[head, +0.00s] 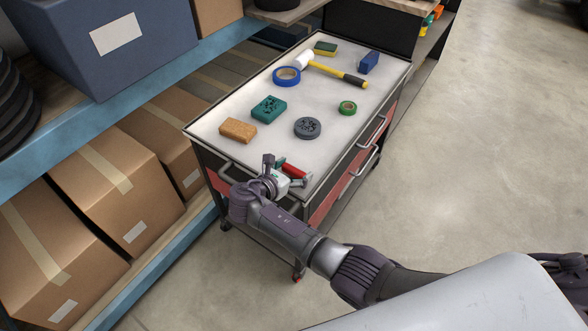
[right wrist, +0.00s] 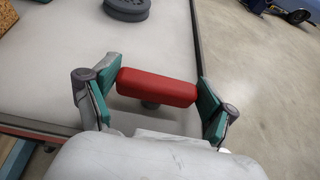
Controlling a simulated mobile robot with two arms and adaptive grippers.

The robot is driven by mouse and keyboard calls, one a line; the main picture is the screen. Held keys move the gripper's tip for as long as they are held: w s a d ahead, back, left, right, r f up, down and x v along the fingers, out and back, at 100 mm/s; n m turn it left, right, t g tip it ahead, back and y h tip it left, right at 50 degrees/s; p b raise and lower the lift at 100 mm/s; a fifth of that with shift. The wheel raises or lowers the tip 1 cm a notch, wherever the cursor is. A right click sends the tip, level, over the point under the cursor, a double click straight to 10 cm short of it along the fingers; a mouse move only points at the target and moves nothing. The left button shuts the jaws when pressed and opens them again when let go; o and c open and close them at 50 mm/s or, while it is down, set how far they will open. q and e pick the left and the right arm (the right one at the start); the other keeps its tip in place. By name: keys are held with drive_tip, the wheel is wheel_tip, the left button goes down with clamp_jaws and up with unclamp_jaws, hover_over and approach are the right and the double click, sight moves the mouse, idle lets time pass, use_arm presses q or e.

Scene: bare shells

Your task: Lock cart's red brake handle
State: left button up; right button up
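The red brake handle (head: 294,170) is at the near end of the cart's (head: 225,115) pale top. In the right wrist view the red handle (right wrist: 158,88) lies crosswise on a short dark post. My right gripper (head: 284,176) is at the handle. In the wrist view its two green-padded fingers (right wrist: 157,95) are spread wide, one beside each end of the handle. I cannot tell whether the pads touch it. My left gripper is not in view.
On the cart top are a grey disc (head: 307,128), an orange-brown block (head: 238,130), a teal block (head: 269,109), tape rolls (head: 287,76) and a hammer (head: 340,74). A shelf with cardboard boxes (head: 95,190) stands left. The floor (head: 480,150) at right is clear.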

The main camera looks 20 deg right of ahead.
drive_tip(key=shift+o, duration=1)
drive_tip(key=v, duration=0.7)
drive_tip(key=shift+a, duration=0.15)
drive_tip(key=shift+s, duration=0.15)
